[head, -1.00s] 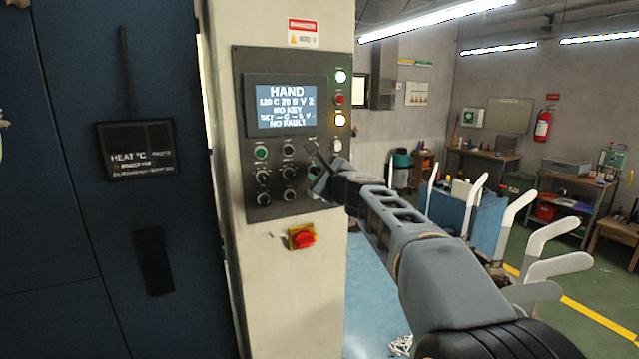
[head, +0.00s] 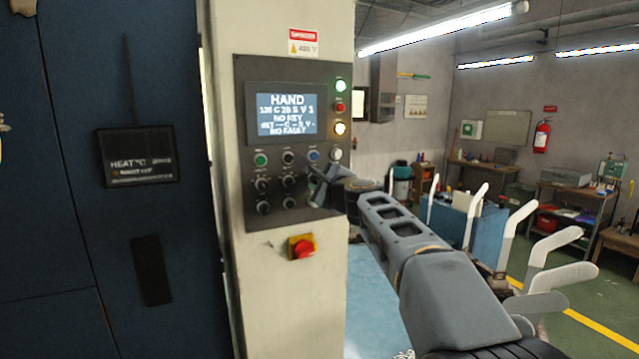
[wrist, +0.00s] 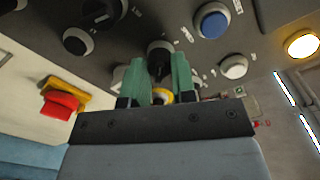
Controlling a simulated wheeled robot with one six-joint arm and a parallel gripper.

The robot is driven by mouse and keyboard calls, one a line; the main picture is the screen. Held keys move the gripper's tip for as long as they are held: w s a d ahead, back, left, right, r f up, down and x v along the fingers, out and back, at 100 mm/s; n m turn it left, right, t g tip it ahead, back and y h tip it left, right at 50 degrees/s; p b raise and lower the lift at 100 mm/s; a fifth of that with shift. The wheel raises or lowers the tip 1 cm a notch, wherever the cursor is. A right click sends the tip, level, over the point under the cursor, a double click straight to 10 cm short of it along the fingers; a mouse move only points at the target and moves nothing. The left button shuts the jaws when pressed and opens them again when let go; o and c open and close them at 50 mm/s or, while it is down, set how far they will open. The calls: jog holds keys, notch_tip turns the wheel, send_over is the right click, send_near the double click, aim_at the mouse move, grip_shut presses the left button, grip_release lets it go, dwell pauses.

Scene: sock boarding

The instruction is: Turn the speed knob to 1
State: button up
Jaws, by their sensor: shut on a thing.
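The grey control panel (head: 242,100) is on a cream column. My gripper (head: 318,186) is at its lower right, fingers against the panel. In the wrist view my gripper (wrist: 156,72) is shut on a dark round knob (wrist: 160,48), its green fingers on either side. White scale marks ring this knob; its pointer is too unclear to read. In the head view my gripper hides the knob. I take it to be the speed knob, but its label is not readable.
Several other dark knobs (head: 289,202) sit left of my gripper. A blue button (head: 313,156) and a white button (head: 337,155) are just above it. The red emergency stop (head: 304,249) on its yellow base is below.

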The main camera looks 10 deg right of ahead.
jog(key=o, duration=0.9)
jog(key=b+v, duration=0.3)
jog(key=v, duration=1.1)
